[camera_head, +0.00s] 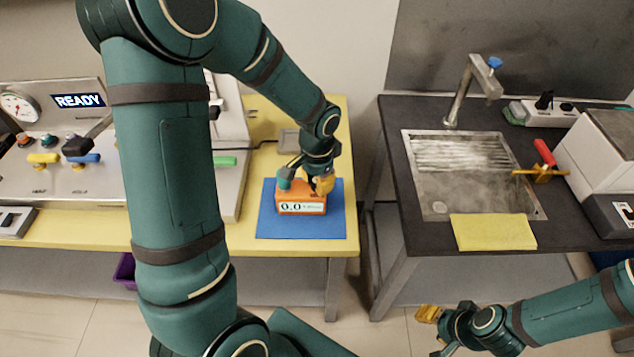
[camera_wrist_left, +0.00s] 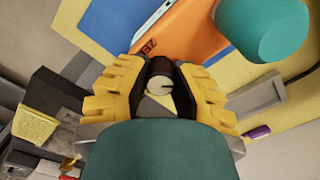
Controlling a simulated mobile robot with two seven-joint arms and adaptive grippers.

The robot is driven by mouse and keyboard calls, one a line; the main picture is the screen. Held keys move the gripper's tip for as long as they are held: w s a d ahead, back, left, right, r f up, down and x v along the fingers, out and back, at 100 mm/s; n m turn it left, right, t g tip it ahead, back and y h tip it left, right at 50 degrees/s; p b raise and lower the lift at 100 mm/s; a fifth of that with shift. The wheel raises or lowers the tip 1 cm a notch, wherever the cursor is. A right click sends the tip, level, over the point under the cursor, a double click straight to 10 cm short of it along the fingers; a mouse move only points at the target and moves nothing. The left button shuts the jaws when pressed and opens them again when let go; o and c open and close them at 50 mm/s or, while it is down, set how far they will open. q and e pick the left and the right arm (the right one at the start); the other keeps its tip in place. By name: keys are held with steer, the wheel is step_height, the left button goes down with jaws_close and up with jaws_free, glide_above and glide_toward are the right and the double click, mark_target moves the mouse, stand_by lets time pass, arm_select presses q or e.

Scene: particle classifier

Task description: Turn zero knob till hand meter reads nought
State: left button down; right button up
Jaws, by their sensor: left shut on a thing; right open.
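The orange hand meter (camera_head: 290,209) lies on a blue mat (camera_head: 330,226) on the yellow bench. Its display faces the head camera and reads 0.0. A teal knob or cap (camera_head: 283,178) stands at its left end; it also shows large in the left wrist view (camera_wrist_left: 262,25). My left gripper (camera_head: 320,183) is over the meter's right end. In the left wrist view its yellow fingers (camera_wrist_left: 160,92) are closed around the dark zero knob (camera_wrist_left: 160,82), which has a pale top with a mark. My right gripper (camera_head: 428,314) is open and empty, low in front of the sink bench.
A panel with a READY display (camera_head: 78,100), a dial gauge (camera_head: 18,107) and coloured levers stands at left. A sink (camera_head: 470,190) with a tap and a yellow cloth (camera_head: 493,232) is at right. A gap separates the two benches.

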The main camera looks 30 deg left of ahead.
arm_select(q)
steer(key=shift+n, duration=0.5)
steer(key=c, duration=0.7)
jaws_free()
step_height(320, 180, up, 12)
stand_by(0.5)
